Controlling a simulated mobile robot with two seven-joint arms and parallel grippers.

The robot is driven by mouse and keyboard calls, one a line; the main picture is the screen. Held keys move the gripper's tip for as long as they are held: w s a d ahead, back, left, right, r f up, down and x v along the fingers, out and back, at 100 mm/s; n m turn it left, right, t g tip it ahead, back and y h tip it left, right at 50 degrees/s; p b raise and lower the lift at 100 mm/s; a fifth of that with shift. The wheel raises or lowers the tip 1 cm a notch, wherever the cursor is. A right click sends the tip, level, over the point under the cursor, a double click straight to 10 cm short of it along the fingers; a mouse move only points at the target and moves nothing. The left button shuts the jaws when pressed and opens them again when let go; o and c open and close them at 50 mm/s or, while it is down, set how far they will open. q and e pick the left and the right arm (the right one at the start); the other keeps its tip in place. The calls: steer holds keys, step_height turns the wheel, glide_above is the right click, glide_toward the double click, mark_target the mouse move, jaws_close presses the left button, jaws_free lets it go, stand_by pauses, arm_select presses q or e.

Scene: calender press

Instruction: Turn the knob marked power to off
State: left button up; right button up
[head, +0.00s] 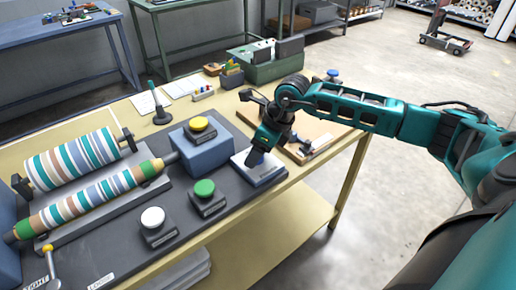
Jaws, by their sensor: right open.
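My right gripper (257,156) comes in from the right and points down over a pale box (267,176) at the right end of the dark machine base. Its fingers are open at the top of this box and hide what is there. A knob between them cannot be made out. The box has a small label on its front, too small to read, so I cannot tell whether it says power. My left gripper is out of view.
Left of the pale box are a green button (204,188), a white button (153,217) and a yellow button (198,124) on a blue housing. Two striped rolls (75,160) lie at the left. A wooden board (312,128) lies behind my gripper.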

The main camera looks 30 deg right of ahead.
steer(key=shift+c, duration=0.2)
steer(key=c, duration=1)
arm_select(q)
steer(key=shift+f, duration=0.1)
arm_select(e)
steer(key=shift+c, duration=0.2)
